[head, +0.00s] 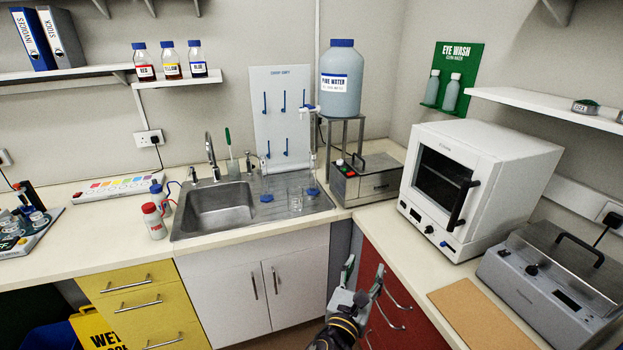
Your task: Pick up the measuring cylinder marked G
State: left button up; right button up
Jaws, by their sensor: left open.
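Two clear measuring cylinders with blue bases stand on the sink's steel drainer in the head view. One cylinder (266,197) is nearer the basin, and the other cylinder (312,190) is at the drainer's right end. Their letters are too small to read, so I cannot tell which is marked G. My left gripper (364,266) is open and empty at the bottom middle, in front of the red drawer unit. It is apart from both cylinders, nearer to me and lower in the picture. My right gripper is not in view.
A small glass beaker (296,203) stands between the cylinders. Beside the drainer are a steel bath (366,183) and a stand (343,120) under a water carboy (341,80). The tap (211,150) rises behind the sink (215,212). A white oven (480,185) stands right.

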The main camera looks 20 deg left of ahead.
aim_at(313, 191)
jog(key=i+j, duration=1.45)
jog(key=j, duration=0.1)
